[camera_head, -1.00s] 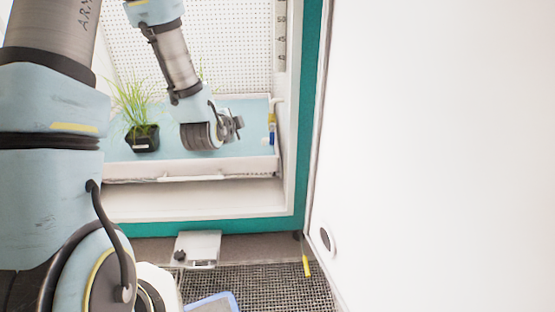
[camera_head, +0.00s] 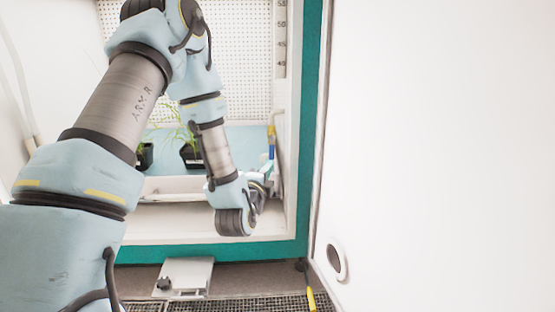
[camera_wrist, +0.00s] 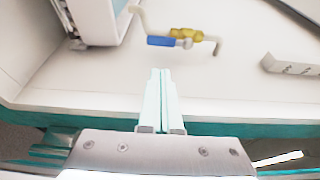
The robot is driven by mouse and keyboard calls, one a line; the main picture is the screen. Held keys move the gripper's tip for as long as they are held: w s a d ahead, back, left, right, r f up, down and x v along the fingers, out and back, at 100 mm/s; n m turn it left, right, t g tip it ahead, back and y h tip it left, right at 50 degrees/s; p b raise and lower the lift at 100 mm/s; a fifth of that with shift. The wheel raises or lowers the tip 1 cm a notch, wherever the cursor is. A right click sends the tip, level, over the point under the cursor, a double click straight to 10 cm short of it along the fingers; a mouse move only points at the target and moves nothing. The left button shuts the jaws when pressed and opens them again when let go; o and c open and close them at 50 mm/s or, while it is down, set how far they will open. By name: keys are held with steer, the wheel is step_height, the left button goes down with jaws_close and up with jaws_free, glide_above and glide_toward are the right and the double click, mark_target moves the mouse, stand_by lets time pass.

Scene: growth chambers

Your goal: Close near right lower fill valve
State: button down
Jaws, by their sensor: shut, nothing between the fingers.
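The fill valve shows in the wrist view as a yellow valve body (camera_wrist: 186,33) on a thin pale pipe with a bent end, with a blue lever handle (camera_wrist: 160,41) lying about parallel to the pipe. In the head view the valve (camera_head: 271,141) is small, at the right inner wall of the chamber. My gripper's two pale fingers (camera_wrist: 161,76) are together and empty. Their tips point toward the blue handle, with a visible gap between. In the head view my gripper (camera_head: 262,188) is at the chamber's front right, below the valve; its fingers are hard to make out there.
Dark pots with grassy plants (camera_head: 190,153) stand on the blue tray floor, partly behind my arm. The tray's white front wall (camera_head: 175,188) and the teal chamber frame (camera_head: 310,130) bound the opening. A large white door panel (camera_head: 440,150) stands at right.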

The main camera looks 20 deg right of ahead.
mark_target(272, 148)
steer(key=shift+w, duration=0.1)
steer(key=b+x, duration=0.3)
steer(key=x, duration=0.7)
steer(key=shift+b, duration=0.3)
